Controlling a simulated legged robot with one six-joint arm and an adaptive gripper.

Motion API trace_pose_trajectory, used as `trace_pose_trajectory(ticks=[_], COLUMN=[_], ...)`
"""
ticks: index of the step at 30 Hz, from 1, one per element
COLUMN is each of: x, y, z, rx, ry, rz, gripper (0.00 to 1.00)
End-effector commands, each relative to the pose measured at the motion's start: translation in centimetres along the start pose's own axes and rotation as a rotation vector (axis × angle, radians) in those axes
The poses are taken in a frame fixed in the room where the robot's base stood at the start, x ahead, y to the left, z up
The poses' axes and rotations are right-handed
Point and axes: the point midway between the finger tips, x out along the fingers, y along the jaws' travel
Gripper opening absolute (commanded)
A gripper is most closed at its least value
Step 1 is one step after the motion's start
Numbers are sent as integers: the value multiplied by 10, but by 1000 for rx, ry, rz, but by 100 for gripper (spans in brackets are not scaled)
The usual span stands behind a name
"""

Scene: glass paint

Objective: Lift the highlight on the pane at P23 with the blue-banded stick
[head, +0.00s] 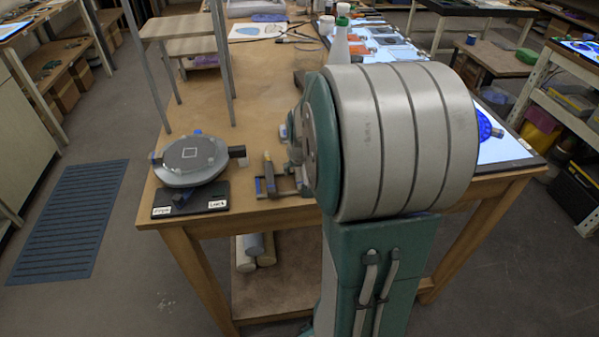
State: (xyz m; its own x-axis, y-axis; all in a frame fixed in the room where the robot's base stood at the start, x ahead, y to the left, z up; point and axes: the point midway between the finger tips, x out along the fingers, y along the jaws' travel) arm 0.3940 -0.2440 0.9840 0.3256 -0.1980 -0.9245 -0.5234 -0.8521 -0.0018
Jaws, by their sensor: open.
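A lit panel (505,153) with a blue round piece (487,125) on it shows at the right table edge, partly hidden behind my arm. I cannot make out any mark P23. A small dark rack (292,190) stands at the table's front edge, left of my arm. A short tan upright piece (268,165) stands at it, with a blue patch (259,186) beside it. I cannot tell whether this is the blue-banded stick. My gripper is hidden behind my large grey and teal arm joint, so its place relative to these things does not show.
A white bottle (340,45) stands farther back. The wooden table (250,90) is clear in its left middle.

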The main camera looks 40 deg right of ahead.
Motion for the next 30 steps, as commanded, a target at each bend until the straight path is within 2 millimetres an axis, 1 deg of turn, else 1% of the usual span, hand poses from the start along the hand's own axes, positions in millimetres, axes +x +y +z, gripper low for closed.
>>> trace_pose_trajectory(ticks=[26,27,29,30], x=[4,4,4,4], y=[0,0,0,0], z=[2,2,2,2], rx=[-1,-1,-1,-1], ry=[0,0,0,0], rz=[0,0,0,0], gripper=[71,54,27,9])
